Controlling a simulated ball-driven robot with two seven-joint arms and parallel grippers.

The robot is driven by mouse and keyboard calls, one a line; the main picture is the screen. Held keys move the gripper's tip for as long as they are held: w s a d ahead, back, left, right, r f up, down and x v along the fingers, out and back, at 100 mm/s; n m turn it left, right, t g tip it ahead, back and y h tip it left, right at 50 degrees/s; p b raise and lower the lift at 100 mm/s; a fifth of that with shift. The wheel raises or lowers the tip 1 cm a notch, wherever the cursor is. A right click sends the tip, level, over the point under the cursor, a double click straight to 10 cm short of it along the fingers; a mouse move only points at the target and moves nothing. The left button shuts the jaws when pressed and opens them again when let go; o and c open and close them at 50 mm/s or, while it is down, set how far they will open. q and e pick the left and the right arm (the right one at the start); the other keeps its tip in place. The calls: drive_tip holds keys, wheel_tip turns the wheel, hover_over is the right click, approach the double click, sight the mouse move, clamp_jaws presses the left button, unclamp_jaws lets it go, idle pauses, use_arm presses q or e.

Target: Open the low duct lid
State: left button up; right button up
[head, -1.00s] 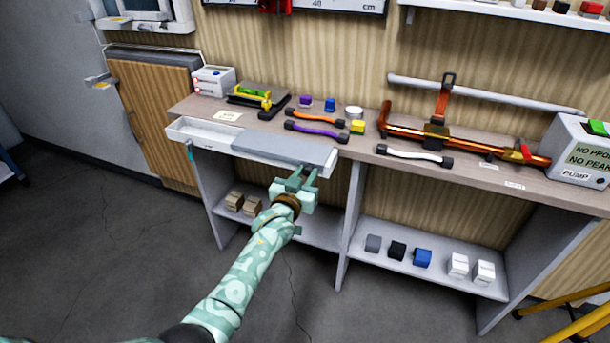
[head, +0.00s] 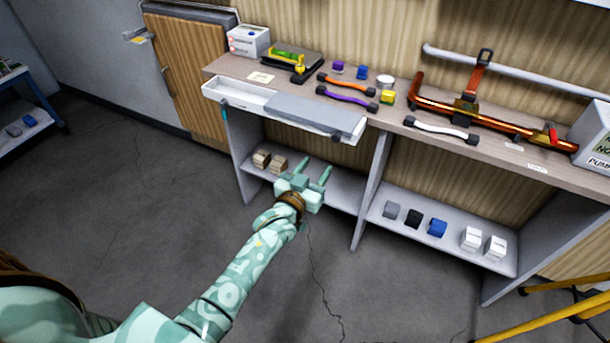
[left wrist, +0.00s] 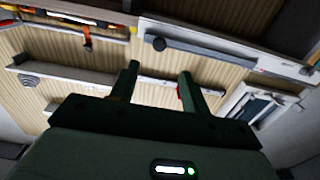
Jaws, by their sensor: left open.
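The low duct is a white trough (head: 228,93) along the front left edge of the bench. A flat grey lid (head: 312,114) covers its right part, and the left part is uncovered. A dark knob (head: 338,136) sits at the lid's front right. My left gripper (head: 316,168) is open and empty, below and in front of the lid, apart from it in the picture. In the left wrist view the knob (left wrist: 159,44) shows beyond and above the open fingers (left wrist: 159,75). My right gripper is not in view.
The bench top (head: 395,122) holds orange, purple and white handles, small blocks and a copper pipe (head: 440,100). Lower shelves hold brown blocks (head: 270,160) and several other blocks (head: 437,227). A yellow frame (head: 560,318) stands at lower right. Floor in front is clear.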

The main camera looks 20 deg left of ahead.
use_arm(q)
drive_tip(key=s, duration=0.4)
drive_tip(key=shift+s+f+p, duration=0.1)
drive_tip(key=shift+s+p, duration=0.2)
drive_tip(key=shift+p, duration=0.1)
drive_tip(key=s+f+m+g, duration=0.1)
drive_tip(key=s+f+g, duration=0.2)
drive_tip(key=f, duration=0.5)
drive_tip(key=s+f+g, duration=0.2)
drive_tip(key=s+f, duration=0.1)
drive_tip(key=f, duration=0.4)
drive_tip(key=s+f+m+g, duration=0.1)
drive_tip(key=s+f+g, duration=0.5)
drive_tip(key=s+f, duration=1.05)
drive_tip(key=s+a+f+g, duration=0.1)
drive_tip(key=s+f+g, duration=0.1)
drive_tip(key=s, duration=0.8)
drive_tip(key=s+a+f+m+g, duration=0.1)
drive_tip(key=s+f+g, duration=0.1)
drive_tip(key=s, duration=0.9)
drive_tip(key=s+a+f+g, duration=0.1)
drive_tip(key=s+f+g, duration=0.1)
drive_tip(key=s, duration=0.8)
drive_tip(key=shift+s+a+f+g+y, duration=0.2)
drive_tip(key=shift+a+f+g+y, duration=0.15)
drive_tip(key=shift+f, duration=0.3)
